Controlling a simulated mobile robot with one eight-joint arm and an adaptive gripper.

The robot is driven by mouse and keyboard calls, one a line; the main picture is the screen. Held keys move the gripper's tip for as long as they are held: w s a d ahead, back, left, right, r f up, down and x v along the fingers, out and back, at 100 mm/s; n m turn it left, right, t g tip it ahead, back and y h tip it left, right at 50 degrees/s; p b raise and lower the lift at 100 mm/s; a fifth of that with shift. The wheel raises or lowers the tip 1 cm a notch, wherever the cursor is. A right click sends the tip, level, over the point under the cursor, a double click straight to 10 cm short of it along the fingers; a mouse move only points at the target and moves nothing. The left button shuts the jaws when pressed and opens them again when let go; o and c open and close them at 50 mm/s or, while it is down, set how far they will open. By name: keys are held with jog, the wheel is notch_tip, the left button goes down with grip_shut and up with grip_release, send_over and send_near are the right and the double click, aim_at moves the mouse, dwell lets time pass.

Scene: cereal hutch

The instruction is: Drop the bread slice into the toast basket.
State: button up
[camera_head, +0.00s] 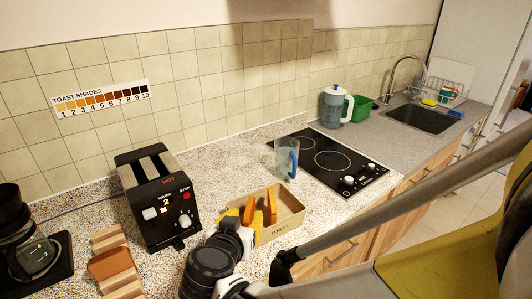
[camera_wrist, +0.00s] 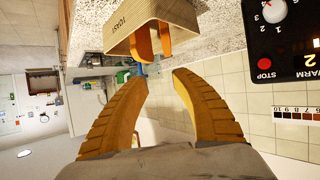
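The toast basket (camera_head: 284,223) is an open light wood box marked TOAST, standing on the counter right of the toaster. Two orange-brown bread slices, one left (camera_head: 248,211) and one right (camera_head: 271,207), stand upright inside it and stick out above its rim. In the wrist view the basket (camera_wrist: 177,14) is at the top, with both slices (camera_wrist: 142,44) in it. My gripper (camera_wrist: 160,76) is open, with nothing between its ridged yellow fingers. In the head view my gripper (camera_head: 243,224) is at the basket's near left side, and my wrist hides part of the basket.
The black toaster (camera_head: 160,200) stands close on the left. A striped wooden board (camera_head: 108,237) with a brown patch, perhaps bread, lies at the front left. A clear jug (camera_head: 286,158) with a blue handle stands behind the basket, beside the cooktop (camera_head: 330,160). A coffee maker (camera_head: 30,250) is far left.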

jog(key=s+d+g, duration=0.3)
jog(key=d+g, duration=0.1)
jog(key=d, duration=1)
jog(key=s+d+r+n+g+y, duration=0.1)
jog(key=s+d+n+y, duration=0.1)
jog(key=s+d, duration=0.6)
jog(key=s, duration=0.3)
jog(key=shift+r+g+y, duration=0.3)
jog(key=shift+r+y, duration=0.1)
jog(key=shift+f, duration=0.1)
jog(key=shift+f+b, duration=0.15)
jog(key=shift+b, duration=0.15)
